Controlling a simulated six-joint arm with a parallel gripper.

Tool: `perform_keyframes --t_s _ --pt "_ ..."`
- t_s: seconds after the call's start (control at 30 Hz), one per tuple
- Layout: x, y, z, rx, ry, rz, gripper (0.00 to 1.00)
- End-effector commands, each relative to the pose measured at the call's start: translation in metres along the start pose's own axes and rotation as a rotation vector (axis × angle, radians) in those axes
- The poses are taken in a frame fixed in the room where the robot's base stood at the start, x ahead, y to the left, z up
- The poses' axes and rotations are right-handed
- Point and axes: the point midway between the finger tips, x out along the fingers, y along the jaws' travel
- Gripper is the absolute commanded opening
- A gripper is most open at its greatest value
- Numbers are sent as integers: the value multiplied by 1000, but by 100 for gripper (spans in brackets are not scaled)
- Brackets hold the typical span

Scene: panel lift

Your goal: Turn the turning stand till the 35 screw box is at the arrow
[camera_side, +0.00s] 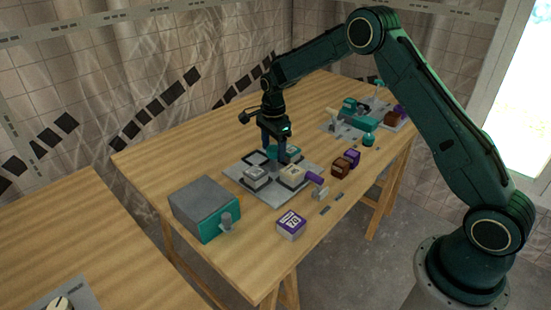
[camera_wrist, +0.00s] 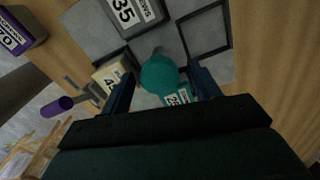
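The turning stand's grey plate (camera_side: 243,165) lies mid-table in the side view. A teal box (camera_wrist: 177,98) is partly hidden by my gripper. An empty black frame (camera_wrist: 205,30) fills another place. My gripper (camera_wrist: 163,74) is open, with its fingers on either side of a round teal knob, apparently clear of it. I cannot make out the arrow.
A purple 70 box (camera_side: 291,224) stands near the table's front edge. A grey and teal case (camera_side: 204,208) is left of the stand. Brown and purple blocks (camera_side: 345,163) and a teal device (camera_side: 358,118) stand to the right. The table's far left is clear.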

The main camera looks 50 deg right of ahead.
Motion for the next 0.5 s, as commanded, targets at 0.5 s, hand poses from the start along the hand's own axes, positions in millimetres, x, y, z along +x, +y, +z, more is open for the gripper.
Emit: perform_keyframes --t_s 0.5 --pt "-18 0 0 -1 0 0 62"
